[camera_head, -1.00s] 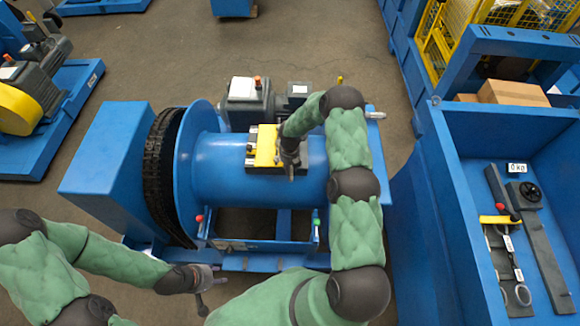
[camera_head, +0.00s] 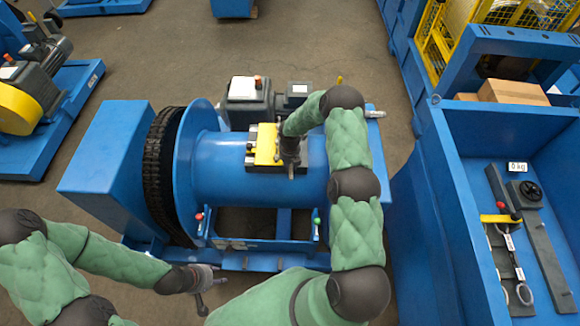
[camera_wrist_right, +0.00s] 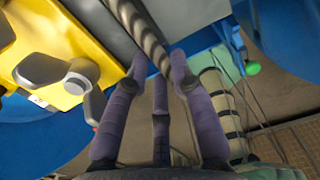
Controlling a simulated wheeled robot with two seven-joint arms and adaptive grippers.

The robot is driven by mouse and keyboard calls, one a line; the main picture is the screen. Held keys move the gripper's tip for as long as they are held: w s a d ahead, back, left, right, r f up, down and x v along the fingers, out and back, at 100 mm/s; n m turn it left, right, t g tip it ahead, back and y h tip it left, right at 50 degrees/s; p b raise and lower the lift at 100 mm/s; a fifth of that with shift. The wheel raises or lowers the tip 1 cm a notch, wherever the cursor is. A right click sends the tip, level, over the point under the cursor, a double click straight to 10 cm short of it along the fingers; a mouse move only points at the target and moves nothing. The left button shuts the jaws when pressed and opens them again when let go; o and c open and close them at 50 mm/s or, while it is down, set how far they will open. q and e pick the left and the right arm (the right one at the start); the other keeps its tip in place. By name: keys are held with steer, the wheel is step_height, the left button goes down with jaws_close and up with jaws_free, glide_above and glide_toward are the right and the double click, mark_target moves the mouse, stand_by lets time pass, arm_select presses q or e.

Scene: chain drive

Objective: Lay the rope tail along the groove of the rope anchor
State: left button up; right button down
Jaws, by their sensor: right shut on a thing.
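The rope anchor, a yellow plate (camera_head: 265,146) with dark grey blocks, sits on top of the blue drum (camera_head: 222,160). In the right wrist view the yellow plate (camera_wrist_right: 75,40) fills the upper left, with grey knobs on it. My right gripper (camera_head: 291,168) is at the anchor's right side. In the wrist view my right gripper (camera_wrist_right: 160,70) is shut on the twisted grey-brown rope tail (camera_wrist_right: 147,35), which runs up beside a grey block. Whether the rope lies in the groove cannot be told. My left gripper (camera_head: 213,281) is empty, fingers apart, in front of the drum frame.
A motor with a grey box (camera_head: 246,90) stands behind the drum. A dark chain (camera_head: 160,175) wraps the wheel at the drum's left. A blue bin (camera_head: 440,200) at the right holds tools and shackles.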

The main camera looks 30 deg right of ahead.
arm_select(q)
steer(key=shift+s+f, duration=0.1)
steer(key=shift+f, duration=0.2)
arm_select(e)
steer(key=shift+s+a+f, duration=0.25)
steer(key=shift+s+f, duration=0.25)
steer(key=shift+f, duration=0.3)
arm_select(q)
steer(key=shift+a+f+b, duration=0.1)
steer(key=shift+b, duration=0.25)
arm_select(e)
steer(key=shift+s+f, duration=0.1)
steer(key=c, duration=1.1)
jaws_free()
steer(key=shift+c, duration=0.2)
steer(key=shift+o, duration=0.8)
steer(key=shift+f, duration=0.15)
steer(key=shift+w+d+f, duration=0.25)
steer(key=shift+w, duration=0.25)
steer(key=shift+s+r, duration=0.1)
steer(key=shift+r, duration=0.3)
arm_select(q)
steer(key=shift+w, duration=0.25)
steer(key=shift+d, duration=0.2)
